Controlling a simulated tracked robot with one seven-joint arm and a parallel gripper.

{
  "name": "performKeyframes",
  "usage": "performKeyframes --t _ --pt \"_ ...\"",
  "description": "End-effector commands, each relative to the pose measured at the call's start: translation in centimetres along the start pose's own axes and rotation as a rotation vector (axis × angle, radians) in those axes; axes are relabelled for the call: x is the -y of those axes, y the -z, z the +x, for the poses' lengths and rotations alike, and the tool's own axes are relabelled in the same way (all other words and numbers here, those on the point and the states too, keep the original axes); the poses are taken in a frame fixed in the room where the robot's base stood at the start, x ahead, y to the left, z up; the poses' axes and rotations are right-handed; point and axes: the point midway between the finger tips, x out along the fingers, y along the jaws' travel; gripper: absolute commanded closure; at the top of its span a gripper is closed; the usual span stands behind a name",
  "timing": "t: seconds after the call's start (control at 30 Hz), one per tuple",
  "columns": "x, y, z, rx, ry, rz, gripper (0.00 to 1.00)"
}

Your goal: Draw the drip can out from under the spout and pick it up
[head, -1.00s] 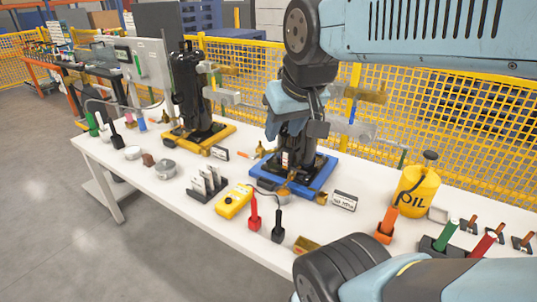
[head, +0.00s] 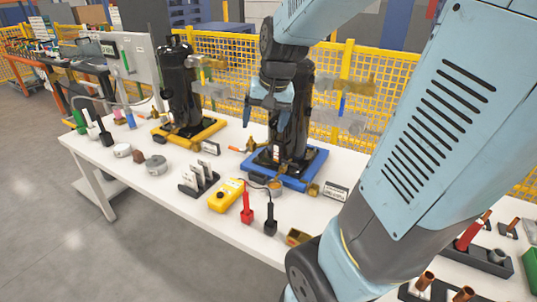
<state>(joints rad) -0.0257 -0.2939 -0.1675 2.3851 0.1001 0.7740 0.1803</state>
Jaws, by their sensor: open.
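The drip can appears to be the small round, tan-topped tin (head: 275,187) at the front edge of the blue base (head: 300,181). The black compressor (head: 300,135) stands on this base. The spout above the can is too small to make out clearly. My gripper (head: 267,116) is open and empty, high in front of the compressor's upper part. It is above the can and apart from it. My arm comes in from the right and covers part of the bench.
A second black compressor (head: 179,88) stands on a yellow base at left. Near the can are a yellow meter (head: 226,196), red (head: 246,211) and black (head: 270,222) probes, and a label stand (head: 335,191). A card rack (head: 198,183) stands left. A yellow mesh fence runs behind.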

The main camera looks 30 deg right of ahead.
Motion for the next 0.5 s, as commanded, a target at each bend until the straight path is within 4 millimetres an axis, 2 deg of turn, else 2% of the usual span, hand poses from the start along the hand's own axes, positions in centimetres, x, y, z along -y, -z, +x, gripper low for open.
performKeyframes --t 0.03,0.2,0.5 --pt "-0.2 0.8 1.3 0.023 -0.008 0.036 0.15" --pt "-1.1 3.3 5.4 0.073 -0.035 0.159 0.15" --pt "-3.9 6.7 13.5 0.141 -0.117 0.373 0.15"
